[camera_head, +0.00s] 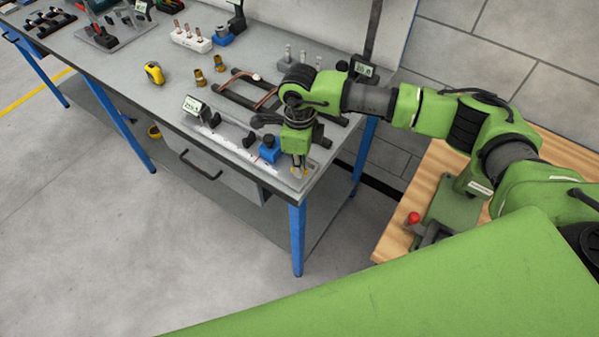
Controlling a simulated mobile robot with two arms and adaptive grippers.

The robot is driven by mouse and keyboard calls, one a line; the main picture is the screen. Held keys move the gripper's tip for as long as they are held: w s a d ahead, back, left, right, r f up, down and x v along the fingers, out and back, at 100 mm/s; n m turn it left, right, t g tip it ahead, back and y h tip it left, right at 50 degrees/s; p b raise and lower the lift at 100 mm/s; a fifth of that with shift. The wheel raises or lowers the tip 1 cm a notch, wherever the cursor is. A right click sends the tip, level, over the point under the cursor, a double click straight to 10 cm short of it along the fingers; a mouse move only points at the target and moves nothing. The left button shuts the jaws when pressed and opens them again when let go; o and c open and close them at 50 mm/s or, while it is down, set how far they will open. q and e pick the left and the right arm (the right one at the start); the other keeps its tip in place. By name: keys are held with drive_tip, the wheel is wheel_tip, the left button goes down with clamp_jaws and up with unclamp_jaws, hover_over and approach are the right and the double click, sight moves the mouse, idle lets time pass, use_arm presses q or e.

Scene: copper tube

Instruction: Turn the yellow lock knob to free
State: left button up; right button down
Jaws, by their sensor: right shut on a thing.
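My right gripper (298,169) points down at the right end of a long measuring fixture (228,138) near the front right corner of the bench. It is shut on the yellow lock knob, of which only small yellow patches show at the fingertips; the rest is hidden. Which way the knob is turned cannot be told. The fixture has a digital display (194,106) at its left end and a blue block (269,149) just left of the gripper. My left gripper is not in view.
Behind the fixture, a copper tube (266,98) lies on a dark frame. A yellow tape measure (154,73), brass fittings (219,63) and a white holder with copper pieces (190,38) stand farther left. The grey bench top (130,85) has free room at left.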

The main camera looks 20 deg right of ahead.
drive_tip(key=n+b, duration=1)
drive_tip(key=b, duration=0.4)
drive_tip(key=shift+w+f+n+b, duration=0.1)
drive_tip(key=shift+w+n+b, duration=0.05)
drive_tip(key=shift+n+b, duration=1.3)
drive_tip(key=shift+n, duration=0.05)
drive_tip(key=shift+r+n, duration=0.25)
drive_tip(key=shift+n, duration=0.15)
drive_tip(key=shift+b, duration=0.3)
drive_tip(key=c, duration=2.2)
unclamp_jaws()
